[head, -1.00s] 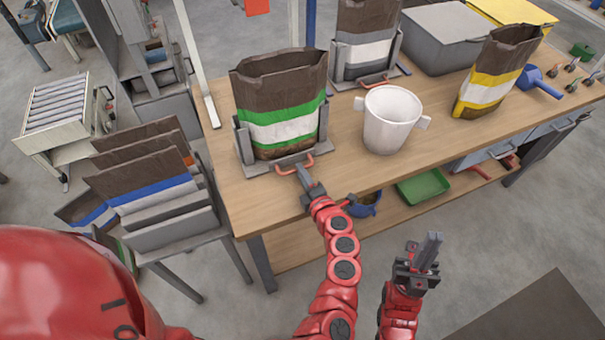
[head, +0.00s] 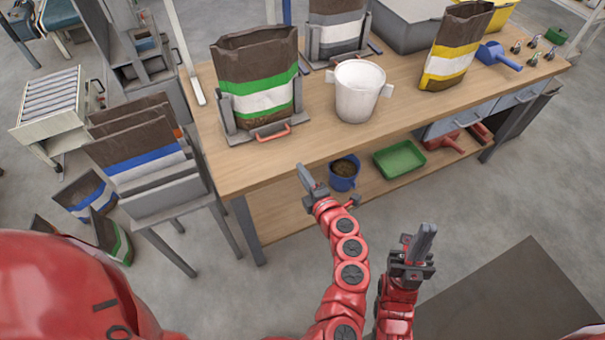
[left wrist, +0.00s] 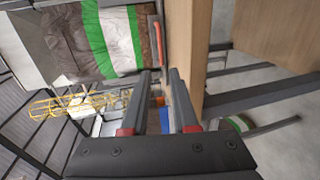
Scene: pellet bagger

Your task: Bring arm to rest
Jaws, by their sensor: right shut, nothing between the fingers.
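My left gripper (head: 308,182) is in front of the table's near edge, clear of the tabletop. In the left wrist view its two fingers (left wrist: 162,80) stand apart with nothing between them. My right gripper (head: 424,243) is at the lower right, over the floor, shut and empty, pointing up in the picture. A brown bag with green and white bands (head: 255,82) stands upright in a grey holder with a red handle (head: 272,132). The left gripper is apart from this handle. The bag (left wrist: 110,40) and handle (left wrist: 155,35) also show in the left wrist view.
The wooden table (head: 300,143) carries a white bucket (head: 358,95), a yellow-banded bag (head: 452,50) and a grey-banded bag (head: 337,28). Its lower shelf holds a blue jug (head: 344,178) and a green tray (head: 399,160). A rack of bags (head: 150,165) stands left. Open floor lies right.

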